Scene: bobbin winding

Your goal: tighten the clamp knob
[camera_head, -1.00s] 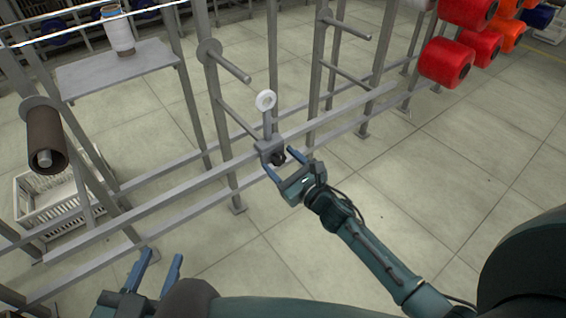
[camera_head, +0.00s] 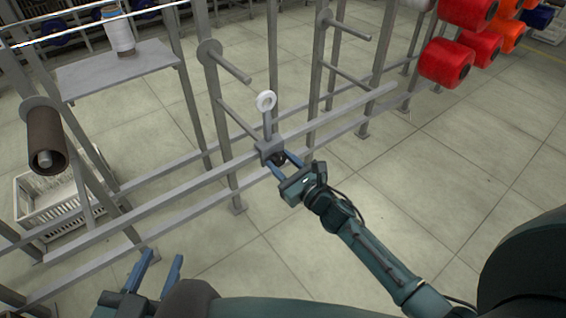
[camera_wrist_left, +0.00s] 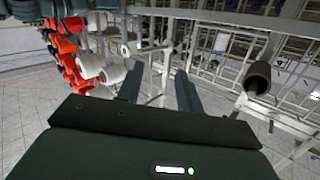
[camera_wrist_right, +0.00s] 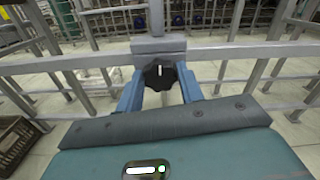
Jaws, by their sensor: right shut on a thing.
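The dark, lobed clamp knob (camera_wrist_right: 160,73) carries a short white mark, nearly upright, in the right wrist view. It sits on the front of the grey clamp block (camera_head: 269,148), which is mounted on the rail and bears a post with a white ring (camera_head: 266,101) on top. My right gripper (camera_head: 281,163) is shut on the knob, one blue finger on each side; the fingers partly hide it in the head view. My left gripper (camera_head: 163,258) is open and empty, low at the lower left, away from the clamp.
The grey rail (camera_head: 190,188) runs across the frame beside the clamp, with upright posts and pegs behind. A brown bobbin (camera_head: 45,135) hangs at left above a white crate (camera_head: 50,205). Red spools (camera_head: 447,62) are at the upper right. The floor at right is clear.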

